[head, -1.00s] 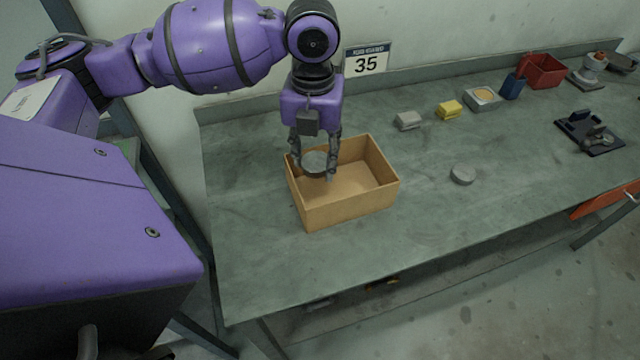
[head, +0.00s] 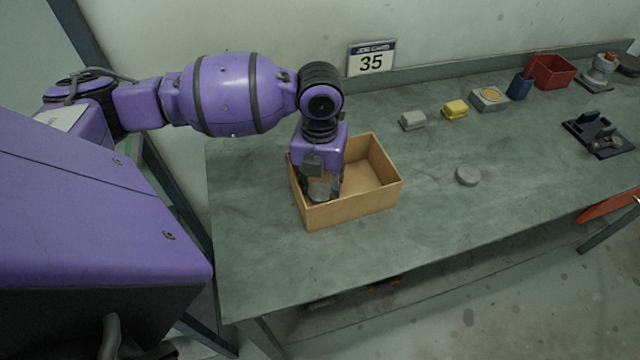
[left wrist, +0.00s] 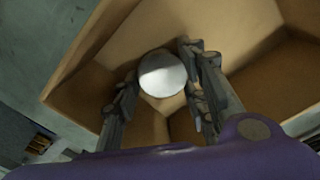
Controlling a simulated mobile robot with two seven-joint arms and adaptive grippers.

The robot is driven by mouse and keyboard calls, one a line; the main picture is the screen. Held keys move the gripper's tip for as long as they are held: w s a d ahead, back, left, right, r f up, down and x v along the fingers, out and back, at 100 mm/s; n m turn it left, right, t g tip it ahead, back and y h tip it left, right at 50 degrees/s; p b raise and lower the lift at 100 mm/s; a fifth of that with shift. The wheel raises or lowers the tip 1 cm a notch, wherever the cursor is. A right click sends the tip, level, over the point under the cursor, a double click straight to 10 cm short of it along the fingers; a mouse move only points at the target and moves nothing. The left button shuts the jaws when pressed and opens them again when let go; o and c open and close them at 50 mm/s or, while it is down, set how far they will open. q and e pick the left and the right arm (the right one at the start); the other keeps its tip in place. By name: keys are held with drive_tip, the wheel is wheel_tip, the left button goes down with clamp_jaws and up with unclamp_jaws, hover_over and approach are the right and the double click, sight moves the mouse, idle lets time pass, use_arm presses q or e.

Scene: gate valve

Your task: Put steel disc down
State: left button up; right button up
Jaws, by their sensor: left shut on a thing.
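My left gripper (head: 322,190) reaches down inside an open tan box (head: 352,212) on the workbench. It is shut on a round steel disc, which shows bright between the two fingers in the left wrist view (left wrist: 162,73). In the head view the disc is largely hidden by the fingers and the box's front wall. I cannot tell whether the disc touches the box floor. A second grey disc (head: 468,176) lies flat on the bench to the right of the box. My right gripper is not in view.
Along the back of the bench (head: 270,260) stand a grey block (head: 412,120), a yellow block (head: 455,109), a grey tray (head: 489,99), a blue holder (head: 519,87) and a red bin (head: 550,72). A dark tray (head: 598,138) sits at right. The bench's front is clear.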

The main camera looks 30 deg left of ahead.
sight(320, 191)
use_arm(q)
drive_tip(key=o, duration=1.2)
drive_tip(key=shift+f, duration=0.15)
wheel_tip(320, 191, up, 12)
drive_tip(key=shift+r+p, duration=0.2)
drive_tip(key=shift+p, duration=0.2)
